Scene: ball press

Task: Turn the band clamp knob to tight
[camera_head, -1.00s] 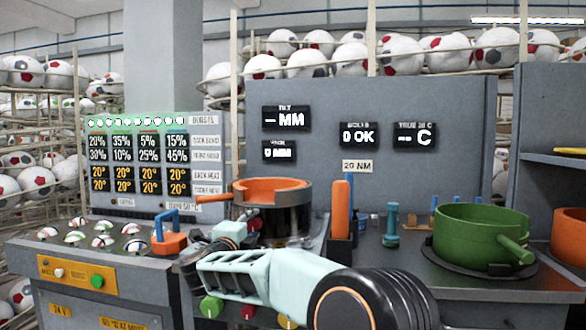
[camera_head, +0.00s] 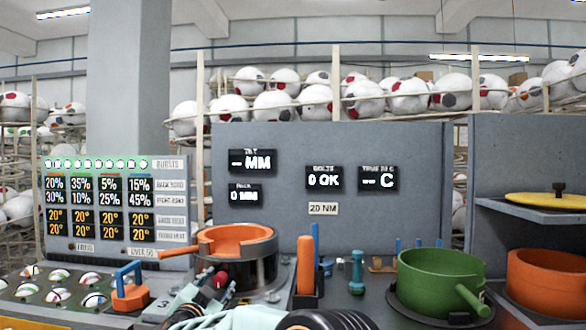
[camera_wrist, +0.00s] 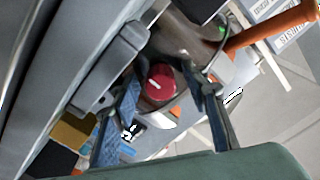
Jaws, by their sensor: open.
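A round red knob (camera_wrist: 162,84) with a white mark shows in the wrist view, below a dark metal body. It appears to be the band clamp knob; the tight mark cannot be read. My gripper (camera_wrist: 168,104) is open, with one dark finger on each side of the knob in the picture. I cannot tell whether either finger touches it. In the head view the red knob (camera_head: 221,279) sits at the front of the dark press pot under an orange ring (camera_head: 236,241). My gripper (camera_head: 205,290) is close to it, partly cut off by the lower edge.
An orange handle (camera_wrist: 275,28) sticks out at the upper right of the wrist view. A grey panel (camera_head: 400,145) with displays stands behind.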

